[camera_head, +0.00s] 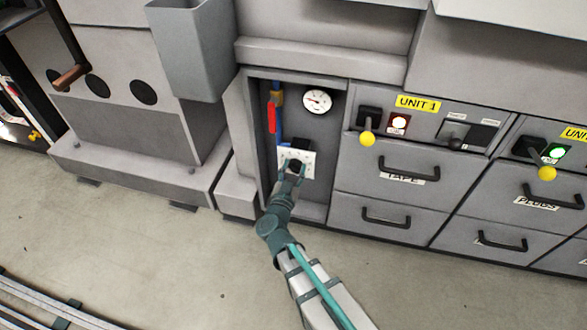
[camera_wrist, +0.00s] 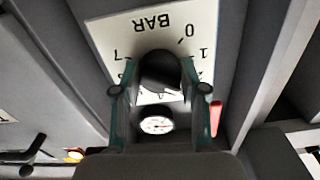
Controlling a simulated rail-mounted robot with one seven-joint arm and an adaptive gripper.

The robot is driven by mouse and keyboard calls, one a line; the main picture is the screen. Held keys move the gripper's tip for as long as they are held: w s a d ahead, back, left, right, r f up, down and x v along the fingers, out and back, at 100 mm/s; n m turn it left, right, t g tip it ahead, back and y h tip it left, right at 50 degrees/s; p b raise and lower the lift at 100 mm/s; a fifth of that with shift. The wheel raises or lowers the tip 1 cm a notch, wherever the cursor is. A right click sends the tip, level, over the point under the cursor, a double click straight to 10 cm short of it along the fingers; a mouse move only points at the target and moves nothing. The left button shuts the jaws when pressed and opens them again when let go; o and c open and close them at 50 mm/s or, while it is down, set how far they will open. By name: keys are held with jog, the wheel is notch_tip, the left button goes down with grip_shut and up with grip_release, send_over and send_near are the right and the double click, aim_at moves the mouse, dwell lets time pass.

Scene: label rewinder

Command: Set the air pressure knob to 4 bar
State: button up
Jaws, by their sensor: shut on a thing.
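The air pressure knob (camera_wrist: 160,72) is dark and round, on a white dial plate (camera_wrist: 112,35) marked BAR with numbers 0, 1 and 7 readable, upside down in the wrist view. My gripper (camera_wrist: 160,88) is shut on the knob, one finger on each side. In the head view my gripper (camera_head: 292,170) is at the white plate (camera_head: 309,160) inside the recess and covers much of the knob. The other dial numbers are hidden or blurred. A round pressure gauge (camera_head: 317,100) with a red needle is above the plate; its reading is too small to tell.
A red lever (camera_head: 271,116) is on a pipe left of the plate, close to my gripper. The recess has side walls. To the right are drawers with black handles (camera_head: 408,170) and yellow-balled levers (camera_head: 367,139). The floor in front is clear.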

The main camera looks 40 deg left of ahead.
jog(key=m+p, duration=0.1)
jog(key=m, duration=0.8)
jog(key=shift+m+b, duration=0.75)
jog(key=shift+m, duration=1.05)
jog(key=o, duration=1.1)
jog(key=shift+o, duration=0.2)
jog(key=shift+s, duration=0.15)
jog(key=v, duration=1.1)
jog(key=shift+s+d, duration=0.2)
jog(key=shift+s, duration=0.15)
